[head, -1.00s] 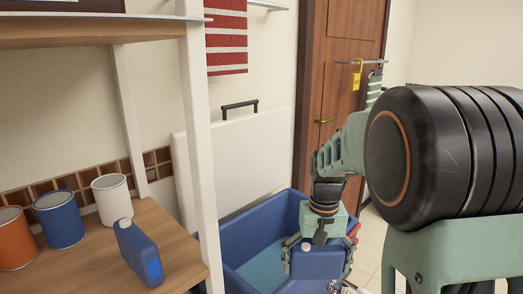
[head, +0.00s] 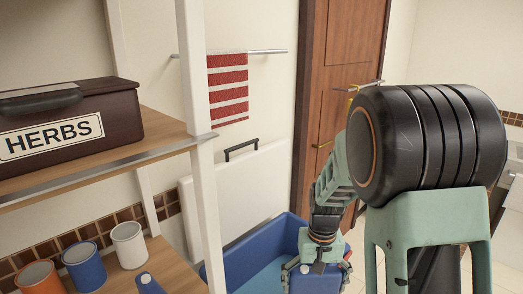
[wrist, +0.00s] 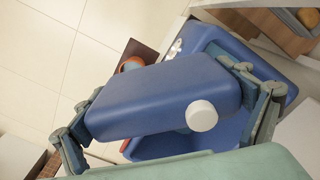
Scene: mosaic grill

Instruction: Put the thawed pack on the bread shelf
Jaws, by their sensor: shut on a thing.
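My gripper (head: 318,266) is shut on a blue pack with a white round cap. The held pack (wrist: 155,98) fills the middle of the wrist view, with a finger at each end. In the head view the pack is low in the frame, at the blue bin (head: 288,228), and partly cut off. A similar blue pack (head: 149,284) stands on the lower wooden shelf at left, mostly cut off by the frame. No shelf is labelled as bread. A wooden shelf (wrist: 268,25) holds a round brown item (wrist: 309,17) in the wrist view.
A dark box marked HERBS (head: 65,125) sits on the upper left shelf (head: 150,150). Orange (head: 36,277), blue (head: 83,265) and white (head: 129,245) cans stand below. A white shelf post (head: 204,160) is left of the bin. A white board (head: 240,190) leans behind it.

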